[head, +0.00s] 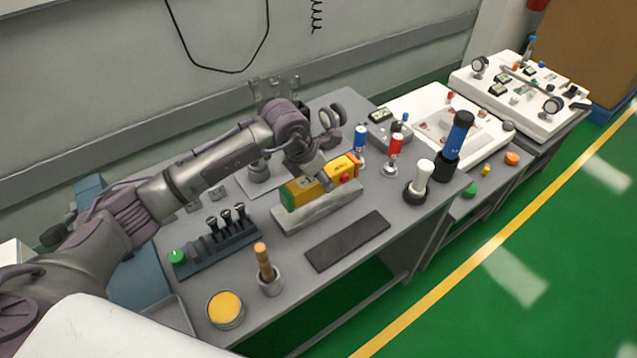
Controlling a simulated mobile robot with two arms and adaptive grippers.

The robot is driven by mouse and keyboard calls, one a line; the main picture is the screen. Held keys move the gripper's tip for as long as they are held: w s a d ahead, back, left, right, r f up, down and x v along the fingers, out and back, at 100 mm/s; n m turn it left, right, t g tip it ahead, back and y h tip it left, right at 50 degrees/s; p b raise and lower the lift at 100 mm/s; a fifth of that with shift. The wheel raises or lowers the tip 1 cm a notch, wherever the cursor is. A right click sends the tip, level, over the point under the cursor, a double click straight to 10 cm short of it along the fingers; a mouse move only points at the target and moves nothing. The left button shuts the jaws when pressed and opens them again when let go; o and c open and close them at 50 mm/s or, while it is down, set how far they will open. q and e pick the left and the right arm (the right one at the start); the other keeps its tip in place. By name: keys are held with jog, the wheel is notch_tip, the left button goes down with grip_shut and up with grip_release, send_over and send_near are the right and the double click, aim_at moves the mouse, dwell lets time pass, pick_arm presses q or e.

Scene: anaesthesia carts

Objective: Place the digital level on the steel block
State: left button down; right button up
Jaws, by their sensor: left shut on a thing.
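The digital level is a yellow bar (308,191) with a green end at the left and a red spot near the right end. It lies lengthwise along the pale grey steel block (320,210), directly over its top. I cannot tell whether it touches the block or is just above it. My left gripper (320,181) reaches down from above and is shut on the middle of the level, hiding part of it. My right gripper is not in view.
A dark flat strip (347,240) lies in front of the block. A rack with black-handled tools (215,240) and a yellow-topped tin (226,308) are at the left. A cup with a wooden handle (268,281) stands nearby. White and blue-capped upright items stand at the right.

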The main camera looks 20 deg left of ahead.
aim_at(318, 186)
pick_arm(q)
jog(key=shift+w+a+f, duration=0.4)
jog(key=shift+w+a, duration=0.05)
jog(key=shift+w, duration=0.1)
jog(key=shift+f, duration=0.25)
notch_tip(318, 186, down, 3)
jog(key=shift+f+p, duration=0.15)
jog(key=shift+p, duration=0.35)
jog(key=shift+f, duration=0.1)
jog(key=c, duration=1.1)
grip_release()
jog(key=shift+f, duration=0.15)
jog(key=o, duration=0.5)
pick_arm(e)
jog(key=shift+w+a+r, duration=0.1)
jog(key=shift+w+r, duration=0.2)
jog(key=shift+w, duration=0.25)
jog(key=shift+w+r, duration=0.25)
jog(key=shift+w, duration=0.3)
pick_arm(q)
jog(key=shift+r, duration=0.2)
